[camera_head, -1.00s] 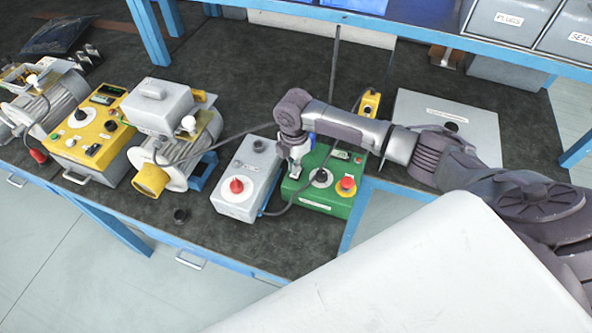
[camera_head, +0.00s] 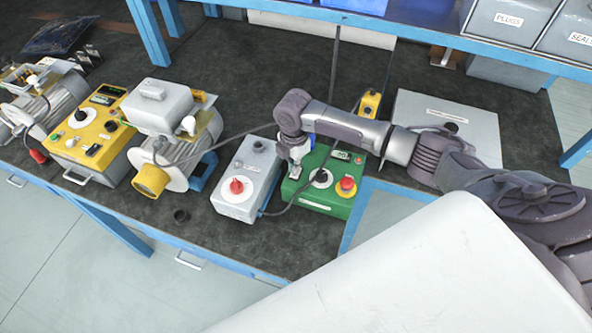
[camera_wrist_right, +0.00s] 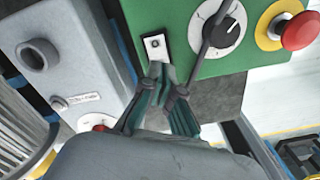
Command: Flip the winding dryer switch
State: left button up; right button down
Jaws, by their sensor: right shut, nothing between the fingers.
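The green control box (camera_head: 319,201) stands near the bench's front edge. It has a black-and-white dial (camera_head: 321,178), a red button on a yellow collar (camera_head: 346,186) and a small display (camera_head: 341,155). In the right wrist view a small switch on a pale plate (camera_wrist_right: 155,46) sits on the green panel, left of the dial. I cannot read which box is the winding dryer. My right gripper (camera_wrist_right: 169,80) is shut and empty, its fingertips just below the switch plate; contact is unclear. In the head view my right gripper (camera_head: 297,160) is over the box's left part. My left gripper is not in view.
A grey box with a red knob (camera_head: 230,203) stands just left of the green box, with a cable (camera_head: 276,210) between them. A motor (camera_head: 180,165) and a yellow control box (camera_head: 72,153) are farther left. A flat grey case (camera_head: 465,113) lies right.

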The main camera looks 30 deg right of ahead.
jog(key=shift+s+f+b, duration=0.1)
jog(key=shift+f+b, duration=0.6)
jog(key=shift+f, duration=0.6)
dwell(0.5)
jog(key=shift+r, duration=0.1)
jog(key=shift+r+p, duration=0.75)
jog(key=shift+p, duration=0.2)
notch_tip(320, 180, up, 6)
jog(key=p, duration=0.5)
jog(key=shift+f, duration=0.25)
jog(key=shift+f, duration=0.1)
